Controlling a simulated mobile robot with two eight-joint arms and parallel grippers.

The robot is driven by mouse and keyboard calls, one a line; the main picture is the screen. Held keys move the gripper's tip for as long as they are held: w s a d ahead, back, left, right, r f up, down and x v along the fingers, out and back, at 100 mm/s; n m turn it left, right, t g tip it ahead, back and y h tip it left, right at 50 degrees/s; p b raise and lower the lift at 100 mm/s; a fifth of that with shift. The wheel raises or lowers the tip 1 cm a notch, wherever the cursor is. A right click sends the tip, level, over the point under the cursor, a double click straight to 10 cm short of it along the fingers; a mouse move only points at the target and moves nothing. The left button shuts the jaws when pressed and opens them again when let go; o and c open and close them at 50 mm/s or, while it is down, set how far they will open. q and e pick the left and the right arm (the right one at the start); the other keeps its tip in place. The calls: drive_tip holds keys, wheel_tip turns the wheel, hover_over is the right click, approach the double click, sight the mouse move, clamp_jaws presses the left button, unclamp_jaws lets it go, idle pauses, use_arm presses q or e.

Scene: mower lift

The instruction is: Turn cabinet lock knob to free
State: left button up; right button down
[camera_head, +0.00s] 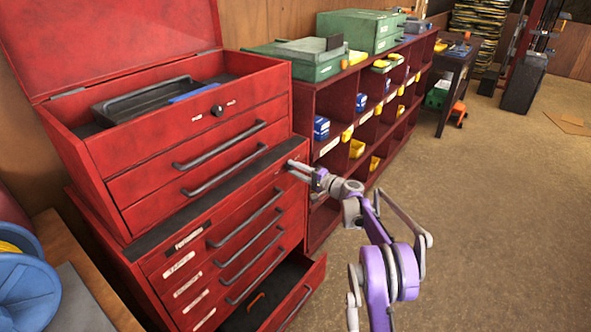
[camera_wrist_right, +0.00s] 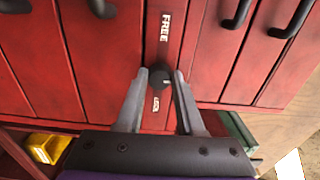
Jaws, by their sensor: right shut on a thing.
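The red lower cabinet (camera_head: 150,262) has a dark round lock knob (camera_wrist_right: 166,80) on its front, seen in the right wrist view between a FREE label (camera_wrist_right: 165,27) and a LOCK label (camera_wrist_right: 156,104). My right gripper (camera_wrist_right: 163,77) has its two grey fingers on either side of this knob and is shut on it. In the head view my right gripper (camera_head: 297,168) is at the upper right of the cabinet front, where it hides the knob. Which label the knob points to is not clear. My left gripper is out of view.
A red top chest (camera_head: 185,150) with raised lid stands on the cabinet and has its own black knob (camera_head: 217,110). The bottom cabinet drawer (camera_head: 305,297) is pulled out. A red shelf unit (camera_head: 330,100) with bins stands behind.

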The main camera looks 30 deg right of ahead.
idle(0.3)
drive_tip(key=c, duration=0.5)
unclamp_jaws()
drive_tip(key=shift+s+d, duration=0.1)
drive_tip(key=shift+s, duration=0.05)
drive_tip(key=v, duration=1)
drive_tip(key=shift+s, duration=0.3)
